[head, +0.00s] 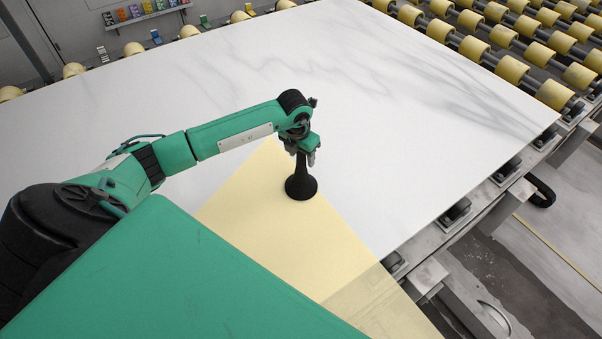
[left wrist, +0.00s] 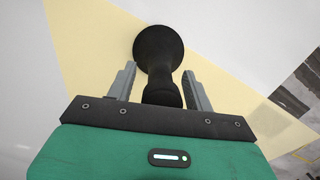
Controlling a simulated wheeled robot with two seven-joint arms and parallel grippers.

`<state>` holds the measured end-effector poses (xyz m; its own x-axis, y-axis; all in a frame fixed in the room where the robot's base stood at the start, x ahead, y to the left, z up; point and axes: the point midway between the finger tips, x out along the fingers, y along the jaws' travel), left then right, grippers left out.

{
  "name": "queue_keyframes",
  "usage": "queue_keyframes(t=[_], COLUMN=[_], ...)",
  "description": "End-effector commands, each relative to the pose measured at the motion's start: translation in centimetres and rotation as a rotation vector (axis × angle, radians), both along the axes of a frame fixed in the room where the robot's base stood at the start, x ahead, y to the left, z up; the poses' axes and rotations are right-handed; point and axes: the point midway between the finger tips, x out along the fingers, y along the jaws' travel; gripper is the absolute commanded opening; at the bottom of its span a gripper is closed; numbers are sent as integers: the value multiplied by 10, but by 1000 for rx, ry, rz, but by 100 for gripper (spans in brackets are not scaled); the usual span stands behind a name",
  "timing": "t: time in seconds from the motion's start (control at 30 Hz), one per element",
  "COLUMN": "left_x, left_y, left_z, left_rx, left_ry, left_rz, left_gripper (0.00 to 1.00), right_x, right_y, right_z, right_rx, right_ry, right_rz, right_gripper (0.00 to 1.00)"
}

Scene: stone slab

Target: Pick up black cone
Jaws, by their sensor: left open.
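The black cone (head: 301,184) stands upright with its wide round base down, on the pale yellow area of the white slab. My left gripper (head: 305,155) is above the cone, at its narrow upper part, pointing down. In the left wrist view the cone (left wrist: 158,50) lies between the two grey fingers of my left gripper (left wrist: 158,88). The fingers are open, with a small gap on each side of the cone's neck. The cone's top is partly hidden by the gripper. My right gripper is not in view.
The white veined slab (head: 400,150) has wide free room around the cone. Yellow rollers (head: 508,68) line the far right edge. A shelf of small coloured items (head: 140,12) is at the back left. The slab's right edge drops to a metal frame (head: 470,222).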

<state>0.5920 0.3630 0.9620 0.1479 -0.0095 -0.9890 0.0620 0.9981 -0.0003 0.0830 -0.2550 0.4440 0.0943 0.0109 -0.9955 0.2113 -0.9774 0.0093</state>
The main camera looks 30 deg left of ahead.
Motion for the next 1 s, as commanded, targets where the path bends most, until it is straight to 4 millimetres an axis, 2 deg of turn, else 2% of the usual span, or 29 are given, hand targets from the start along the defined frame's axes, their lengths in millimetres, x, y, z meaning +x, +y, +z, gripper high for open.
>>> queue_keyframes(t=[0.1,0.27,0.53,1.0], left_x=[1,1,1,2], left_y=[-1,0,0,0], left_z=[-4,-4,-3,2], left_rx=[-1,-1,0,0], left_ry=[-1,-1,-1,-4], left_rz=[-1,-1,-1,0], left_gripper=[52,52,0,0], right_x=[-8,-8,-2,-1], right_y=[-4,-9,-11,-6], right_z=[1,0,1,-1], right_rx=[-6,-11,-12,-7], right_ry=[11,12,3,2], right_rz=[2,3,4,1], right_gripper=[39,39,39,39])
